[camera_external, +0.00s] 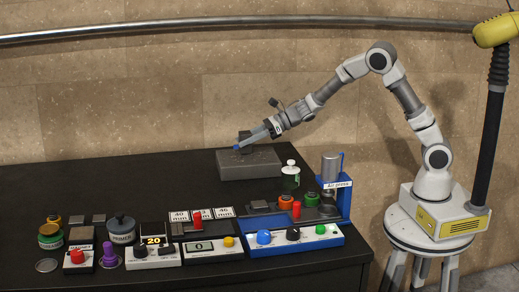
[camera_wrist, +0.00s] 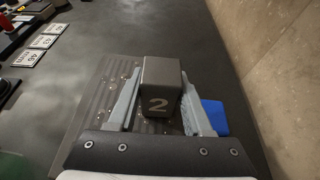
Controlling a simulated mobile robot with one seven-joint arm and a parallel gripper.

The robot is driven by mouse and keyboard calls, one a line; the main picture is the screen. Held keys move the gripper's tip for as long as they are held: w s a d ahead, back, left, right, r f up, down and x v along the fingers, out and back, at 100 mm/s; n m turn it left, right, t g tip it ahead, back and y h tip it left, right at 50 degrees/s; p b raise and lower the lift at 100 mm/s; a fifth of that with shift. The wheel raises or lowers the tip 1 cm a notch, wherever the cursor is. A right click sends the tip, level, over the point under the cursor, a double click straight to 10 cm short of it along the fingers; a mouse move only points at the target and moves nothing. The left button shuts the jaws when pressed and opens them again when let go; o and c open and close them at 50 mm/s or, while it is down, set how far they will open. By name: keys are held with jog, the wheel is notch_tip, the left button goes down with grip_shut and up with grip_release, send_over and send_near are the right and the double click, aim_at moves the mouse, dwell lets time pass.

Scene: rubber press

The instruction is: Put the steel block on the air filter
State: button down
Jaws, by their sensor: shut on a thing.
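My gripper (camera_external: 246,142) is over the low grey box at the back of the black table. In the wrist view its two pale fingers are shut on a grey steel block (camera_wrist: 161,84) marked "2". The block is directly above or on the ridged, bolted top of the grey box (camera_wrist: 98,108); I cannot tell whether they touch. This box, also in the external view (camera_external: 262,166), may be the air filter; no label shows. In the external view the block is hard to make out. A blue piece (camera_wrist: 215,115) shows beside the right finger.
A green-and-white jar (camera_external: 290,174) and the blue press (camera_external: 345,199) stand right of the box. Control panels (camera_external: 292,239), jars and number plates (camera_external: 202,213) fill the table's front. The back left is clear. A stone wall is close on the wrist view's right.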

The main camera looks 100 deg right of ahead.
jog(key=shift+c, duration=1.6)
grip_release()
jog(key=shift+f, duration=0.1)
jog(key=shift+s+r, duration=0.3)
jog(key=v, duration=1.1)
jog(key=shift+s, duration=0.2)
